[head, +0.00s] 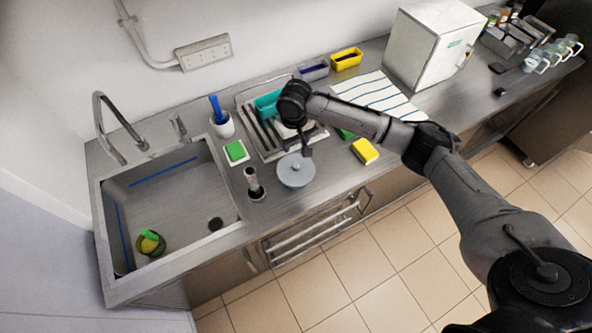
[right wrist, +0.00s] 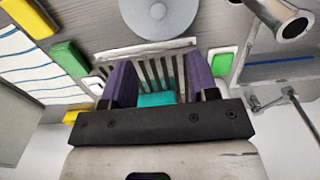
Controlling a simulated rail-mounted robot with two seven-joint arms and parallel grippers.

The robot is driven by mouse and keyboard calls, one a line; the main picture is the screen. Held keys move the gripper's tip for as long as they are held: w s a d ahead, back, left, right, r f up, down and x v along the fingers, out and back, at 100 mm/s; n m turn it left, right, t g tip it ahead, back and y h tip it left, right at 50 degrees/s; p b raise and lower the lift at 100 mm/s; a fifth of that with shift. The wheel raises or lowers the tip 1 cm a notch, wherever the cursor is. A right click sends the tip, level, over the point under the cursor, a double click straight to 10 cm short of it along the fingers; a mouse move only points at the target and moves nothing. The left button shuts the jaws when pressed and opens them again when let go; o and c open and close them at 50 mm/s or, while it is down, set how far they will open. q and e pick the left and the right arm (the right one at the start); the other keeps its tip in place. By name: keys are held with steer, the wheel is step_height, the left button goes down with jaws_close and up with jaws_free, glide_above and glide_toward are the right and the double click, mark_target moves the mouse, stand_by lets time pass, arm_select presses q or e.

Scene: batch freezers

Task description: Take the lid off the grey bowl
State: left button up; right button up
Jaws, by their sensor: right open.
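A round grey lid (head: 296,169) with a small knob sits on the counter's front part, right of the sink. The grey bowl cannot be told apart from under it. In the right wrist view the lid (right wrist: 158,18) shows at the top edge, beyond the fingertips. My right gripper (head: 297,148) is just behind the lid in the head view and apart from it. In the right wrist view its two purple fingers are spread with nothing between them. My left gripper is not in view.
A dark upright tool with a metal top (head: 254,184) stands left of the lid. A green sponge (head: 235,151), a dish rack (head: 262,135) and a yellow sponge (head: 365,151) are near. The sink (head: 165,250) is left. Counter is bare between lid and yellow sponge.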

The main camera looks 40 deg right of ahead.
glide_above(296, 165)
step_height(296, 165, down, 6)
steer(key=shift+w+a+f, duration=0.15)
steer(key=shift+f, duration=0.1)
steer(key=shift+s+f+p, duration=0.2)
steer(key=shift+f+p, duration=0.15)
steer(key=shift+f, duration=2.7)
steer(key=shift+c, duration=0.3)
jaws_close()
steer(key=shift+r, duration=0.15)
